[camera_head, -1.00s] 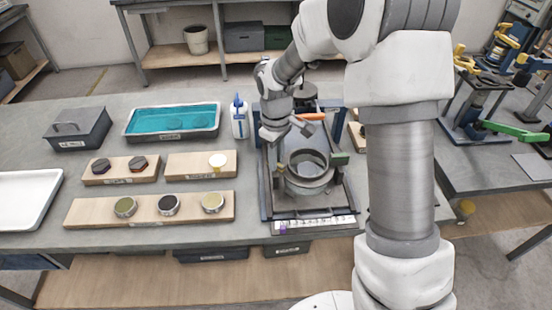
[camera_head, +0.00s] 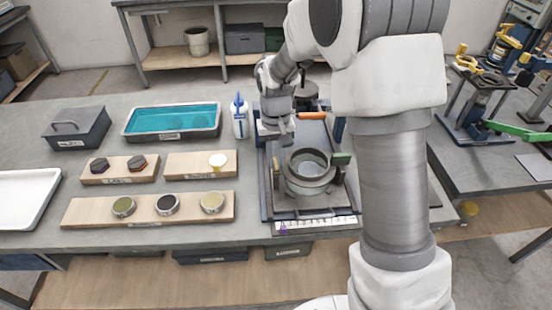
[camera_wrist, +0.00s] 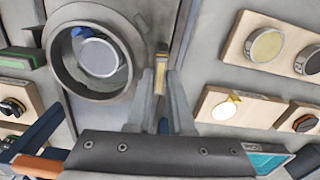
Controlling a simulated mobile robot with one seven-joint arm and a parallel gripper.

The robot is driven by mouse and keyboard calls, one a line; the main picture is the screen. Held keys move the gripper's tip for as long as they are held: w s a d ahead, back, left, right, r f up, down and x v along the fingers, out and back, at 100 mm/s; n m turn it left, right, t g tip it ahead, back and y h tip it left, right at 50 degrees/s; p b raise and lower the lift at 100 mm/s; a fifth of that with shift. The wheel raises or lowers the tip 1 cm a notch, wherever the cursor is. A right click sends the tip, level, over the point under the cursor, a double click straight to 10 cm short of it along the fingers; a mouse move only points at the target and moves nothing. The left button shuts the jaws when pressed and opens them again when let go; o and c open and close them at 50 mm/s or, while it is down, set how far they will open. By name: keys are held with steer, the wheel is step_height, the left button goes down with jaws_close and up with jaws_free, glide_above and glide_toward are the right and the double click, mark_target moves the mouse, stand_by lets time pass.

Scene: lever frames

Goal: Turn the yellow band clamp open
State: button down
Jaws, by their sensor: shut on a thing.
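The yellow band clamp's lever (camera_wrist: 162,68) shows as a small upright yellowish piece beside the round grey metal housing (camera_wrist: 60,62) in the wrist view. My gripper (camera_wrist: 163,85) has its two fingers on either side of this piece and is shut on it. Inside the housing, the wrist view shows a pale round disc (camera_wrist: 101,58) and a small blue part (camera_wrist: 79,32).
To the left are wooden boards with discs (camera_head: 150,208), a teal tray (camera_head: 130,131) and a white bottle (camera_head: 239,123).

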mark_target(276, 163)
steer(key=shift+m, duration=0.7)
steer(key=c, duration=0.8)
jaws_free()
step_height(276, 163, up, 18)
steer(key=p, duration=0.1)
steer(key=shift+f, duration=0.25)
steer(key=s+d+r+t, duration=0.2)
steer(key=s+d+r, duration=0.35)
steer(key=s, duration=0.45)
steer(key=s+d+f+t, duration=0.1)
steer(key=s+d, duration=0.1)
steer(key=s, duration=0.4)
steer(key=s+d+t, duration=0.2)
steer(key=s, duration=0.5)
steer(key=shift+f+t, duration=0.3)
steer(key=shift+f, duration=0.05)
